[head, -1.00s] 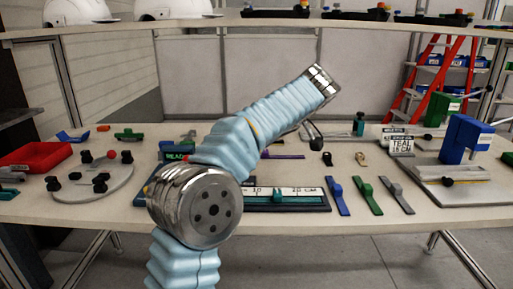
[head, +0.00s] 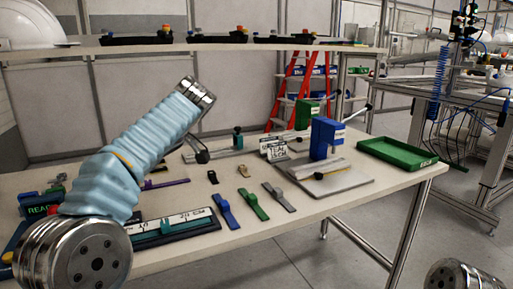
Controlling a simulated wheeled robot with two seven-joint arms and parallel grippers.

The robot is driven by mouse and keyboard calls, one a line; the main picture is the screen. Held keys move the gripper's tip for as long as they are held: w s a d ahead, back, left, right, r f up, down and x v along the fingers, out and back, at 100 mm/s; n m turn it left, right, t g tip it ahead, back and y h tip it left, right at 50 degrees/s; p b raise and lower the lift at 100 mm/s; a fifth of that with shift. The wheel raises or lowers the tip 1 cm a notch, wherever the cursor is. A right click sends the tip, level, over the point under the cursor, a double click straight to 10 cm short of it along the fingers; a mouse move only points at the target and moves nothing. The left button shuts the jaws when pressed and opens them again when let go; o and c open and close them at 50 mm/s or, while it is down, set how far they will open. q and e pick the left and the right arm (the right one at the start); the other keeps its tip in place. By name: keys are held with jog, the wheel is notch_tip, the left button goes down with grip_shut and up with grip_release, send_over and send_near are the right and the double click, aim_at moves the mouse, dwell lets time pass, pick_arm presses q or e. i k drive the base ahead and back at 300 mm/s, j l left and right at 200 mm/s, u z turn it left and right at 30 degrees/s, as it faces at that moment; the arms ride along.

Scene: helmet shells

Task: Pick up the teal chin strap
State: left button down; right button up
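A teal strap (head: 180,229) lies lengthwise on the dark measuring board (head: 205,226) near the table's front edge, in front of a white scale strip. It has a raised teal piece on it. I cannot be sure that it is the chin strap. My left arm comes in from the lower left and reaches over the table's left part. Its gripper does not show beyond the metal joint at the arm's far end. My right gripper is not in view; only a metal joint, probably of my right arm, shows at the bottom right corner.
Blue (head: 227,211), green (head: 253,204) and grey (head: 279,197) straps lie to the right of the board. A sign reading TEAL 15 CM (head: 274,151), a blue block (head: 326,138) by a grey plate and a green tray (head: 397,153) stand farther right.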

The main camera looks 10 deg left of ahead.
aim_at(177, 228)
jog(key=k, duration=0.95)
